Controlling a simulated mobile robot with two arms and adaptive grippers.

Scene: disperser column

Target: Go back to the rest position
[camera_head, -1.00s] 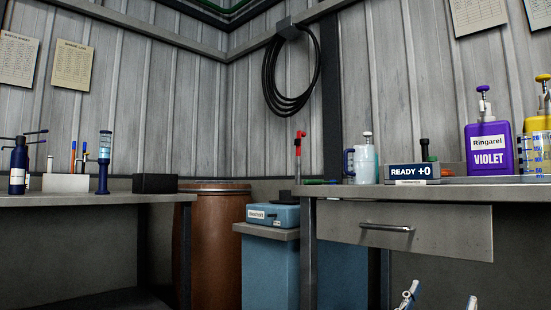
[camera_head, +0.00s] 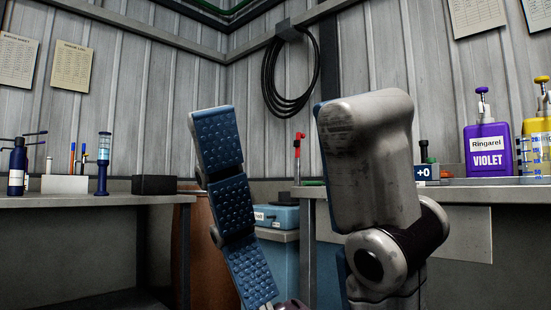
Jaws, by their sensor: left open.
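My left gripper (camera_head: 278,125) stands upright, large and close, in the middle of the head view. One finger, with blue studded pads, is on the left. The other, with a worn grey shell, is on the right. The fingers are wide apart, with nothing between them. The gripper hides much of the light blue cabinet, the brown drum and the right bench's drawer front. My right gripper is not in view.
The right bench (camera_head: 455,187) holds a violet bottle (camera_head: 488,150), a yellow bottle (camera_head: 537,125) and a partly hidden +0 display (camera_head: 424,173). The left bench (camera_head: 90,201) holds a black block (camera_head: 154,185) and slim tools. A blue case (camera_head: 283,217) sits between the benches.

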